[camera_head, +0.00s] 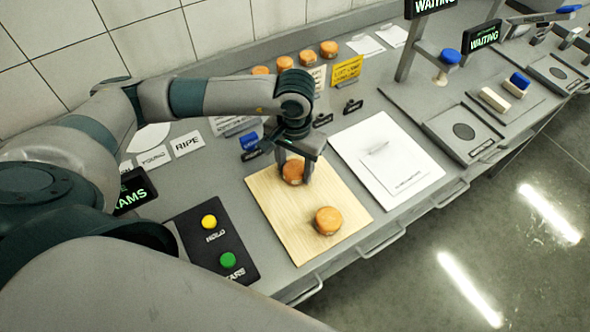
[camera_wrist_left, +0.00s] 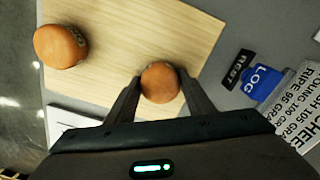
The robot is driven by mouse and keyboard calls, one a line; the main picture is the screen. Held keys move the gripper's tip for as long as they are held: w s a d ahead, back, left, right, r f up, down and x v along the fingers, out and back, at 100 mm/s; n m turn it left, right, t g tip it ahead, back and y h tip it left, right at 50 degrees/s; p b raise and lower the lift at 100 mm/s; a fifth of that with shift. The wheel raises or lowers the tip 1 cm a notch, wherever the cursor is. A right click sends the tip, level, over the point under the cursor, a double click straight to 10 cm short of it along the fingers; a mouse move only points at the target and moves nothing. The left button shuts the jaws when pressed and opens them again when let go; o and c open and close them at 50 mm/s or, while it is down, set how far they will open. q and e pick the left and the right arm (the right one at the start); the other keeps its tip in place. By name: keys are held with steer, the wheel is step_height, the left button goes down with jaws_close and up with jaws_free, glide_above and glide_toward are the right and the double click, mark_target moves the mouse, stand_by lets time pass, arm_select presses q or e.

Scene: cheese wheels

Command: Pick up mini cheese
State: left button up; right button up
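Two small orange mini cheese wheels are at the wooden board (camera_head: 290,232). One cheese (camera_head: 293,172) is at its back part, between the fingers of my left gripper (camera_head: 294,170). In the left wrist view this cheese (camera_wrist_left: 160,82) sits between the two fingertips of the gripper (camera_wrist_left: 160,80), very close to both; I cannot tell whether they press on it or whether it is lifted. The other cheese (camera_head: 327,220) lies on the board nearer the front edge and also shows in the left wrist view (camera_wrist_left: 61,46). My right gripper is not in view.
Several more cheeses (camera_head: 285,63) stand along the back by a yellow sign (camera_head: 346,70). A white board with a paper (camera_head: 388,165) lies right of the wooden board. A dark panel (camera_head: 217,240) has yellow and green buttons. A blue LOG tag (camera_wrist_left: 263,82) is near the gripper.

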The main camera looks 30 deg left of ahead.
mark_target(295, 167)
arm_select(q)
steer(key=c, duration=0.5)
steer(key=shift+r, duration=0.15)
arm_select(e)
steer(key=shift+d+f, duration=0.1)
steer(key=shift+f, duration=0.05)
